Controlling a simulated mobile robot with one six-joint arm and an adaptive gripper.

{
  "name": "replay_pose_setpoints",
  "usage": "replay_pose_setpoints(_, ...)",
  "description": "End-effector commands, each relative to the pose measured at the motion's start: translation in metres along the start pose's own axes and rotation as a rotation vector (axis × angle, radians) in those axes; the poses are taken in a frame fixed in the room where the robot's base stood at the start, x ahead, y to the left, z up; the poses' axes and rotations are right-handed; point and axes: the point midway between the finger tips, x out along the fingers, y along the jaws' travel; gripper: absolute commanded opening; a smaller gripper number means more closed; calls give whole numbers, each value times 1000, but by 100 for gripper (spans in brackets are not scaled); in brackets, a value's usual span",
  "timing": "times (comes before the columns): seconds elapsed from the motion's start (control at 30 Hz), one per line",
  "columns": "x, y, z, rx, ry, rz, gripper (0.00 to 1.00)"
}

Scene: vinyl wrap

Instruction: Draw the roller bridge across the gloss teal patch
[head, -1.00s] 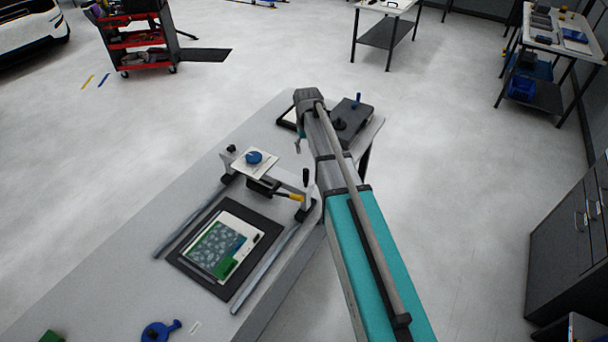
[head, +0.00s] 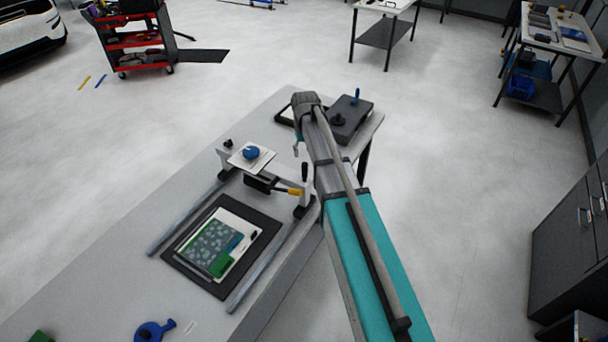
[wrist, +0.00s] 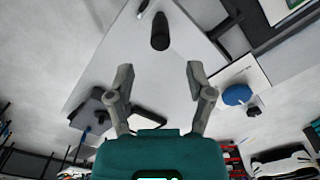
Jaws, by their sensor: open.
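The roller bridge (head: 230,163) spans two grey rails at the far end of the mat, with a black upright handle (head: 305,172) at its right end. The handle also shows in the wrist view (wrist: 160,31), ahead of my fingertips and roughly between them. A dark roller and yellow part hang on the bridge's near side. A bubbled grey-teal patch (head: 208,243) lies on a white panel (head: 240,222), on a dark mat (head: 267,228). My gripper (wrist: 158,72) is open and empty, apart from the handle; in the head view my arm hides most of it.
A white plate with a blue knob (head: 251,153) sits on top of the bridge. A black block (head: 352,118) stands behind my arm. A blue tool (head: 150,332) lies at the front; the bench's left side is clear.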

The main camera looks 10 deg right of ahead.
Motion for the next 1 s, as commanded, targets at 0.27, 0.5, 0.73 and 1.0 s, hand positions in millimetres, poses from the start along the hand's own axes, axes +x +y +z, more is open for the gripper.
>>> replay_pose_setpoints(0.27,26,-1,0,-1,0,0,68)
replay_pose_setpoints(0.5,44,-1,0,-1,0,0,68)
replay_pose_setpoints(0.73,61,-1,0,-2,0,0,68)
replay_pose_setpoints(1.0,81,-2,0,-2,0,0,68)
